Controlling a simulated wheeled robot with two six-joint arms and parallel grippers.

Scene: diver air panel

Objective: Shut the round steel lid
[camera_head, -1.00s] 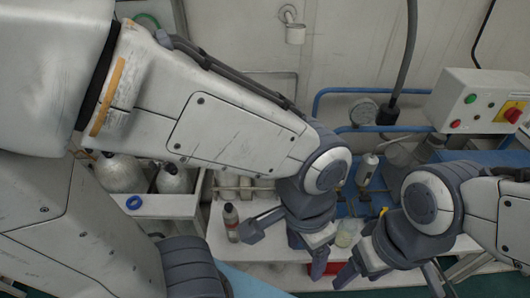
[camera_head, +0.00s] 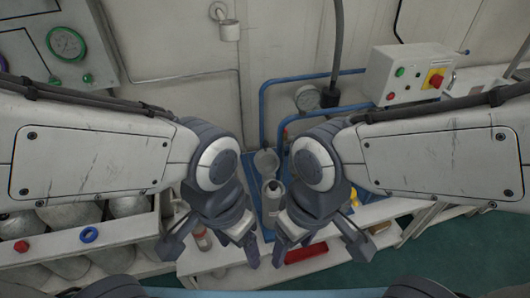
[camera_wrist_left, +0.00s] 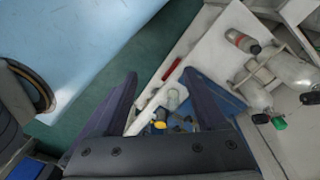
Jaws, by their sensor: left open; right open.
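A round grey metal piece (camera_head: 265,162), which may be the round steel lid or the vessel it belongs to, shows at the back of the blue tray (camera_head: 258,190), between my two arms. Whether it is open or shut I cannot tell. My left gripper (camera_head: 212,246) is open and empty, low in front of it to the left. My right gripper (camera_head: 322,250) is open and empty, in front of it to the right. In the left wrist view my open left gripper (camera_wrist_left: 160,85) has nothing between its fingers; the lid is not clearly visible there.
A bottle with a dark cap (camera_head: 273,203) stands between my grippers. A red tray (camera_head: 306,254) lies in front. Blue pipes (camera_head: 262,105), a gauge (camera_head: 307,98) and a control box (camera_head: 408,75) are behind.

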